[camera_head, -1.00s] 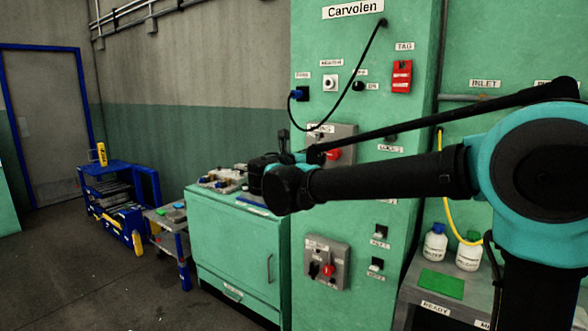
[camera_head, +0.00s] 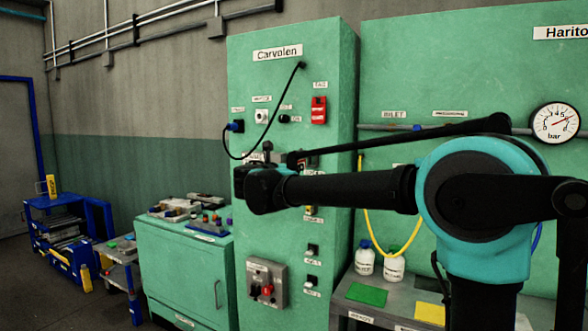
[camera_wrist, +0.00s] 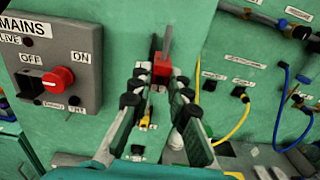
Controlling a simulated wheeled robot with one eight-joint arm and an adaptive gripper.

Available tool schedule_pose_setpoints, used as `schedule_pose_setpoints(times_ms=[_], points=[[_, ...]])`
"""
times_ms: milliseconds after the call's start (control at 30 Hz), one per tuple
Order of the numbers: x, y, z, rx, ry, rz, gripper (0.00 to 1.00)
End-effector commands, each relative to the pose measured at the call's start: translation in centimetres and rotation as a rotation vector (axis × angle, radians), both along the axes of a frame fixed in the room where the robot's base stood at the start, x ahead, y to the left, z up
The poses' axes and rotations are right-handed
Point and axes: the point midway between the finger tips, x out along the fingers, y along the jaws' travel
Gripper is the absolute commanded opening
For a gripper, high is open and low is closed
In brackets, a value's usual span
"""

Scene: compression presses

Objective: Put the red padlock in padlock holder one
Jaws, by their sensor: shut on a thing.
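In the wrist view the red padlock (camera_wrist: 161,69), with a grey shackle pointing up, is between the fingertips of my gripper (camera_wrist: 161,76), which is shut on it. The green cabinet face is behind it. Below it, between the fingers, a yellow item (camera_wrist: 147,116) sits on the cabinet face, and a small black fixture (camera_wrist: 138,150) is lower. In the head view two black fixtures (camera_head: 313,250) with small labels are on the cabinet's lower front. I cannot read which is holder one. The padlock is not clearly visible in the head view, where my arm crosses the cabinet.
A grey MAINS box (camera_wrist: 58,76) with a red OFF/ON knob is left of my gripper. Yellow and blue hoses (camera_wrist: 240,120) hang at right. In the head view a lower switch box (camera_head: 266,284), a green workbench (camera_head: 180,258) and a bottle shelf (camera_head: 352,300) are near the cabinet.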

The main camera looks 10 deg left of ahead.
Motion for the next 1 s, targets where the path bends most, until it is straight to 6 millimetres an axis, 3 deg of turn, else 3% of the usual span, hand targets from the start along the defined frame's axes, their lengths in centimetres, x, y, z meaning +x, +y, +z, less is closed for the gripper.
schedule_pose_setpoints(times_ms=[267,800,1000], points=[[0.8,-0.3,0.0,0.0,0.0,-0.001,0.0],[4.8,-1.8,0.0,0.0,0.0,-0.001,0.0],[5.5,-2.0,0.0,0.0,0.0,0.0,0.0]])
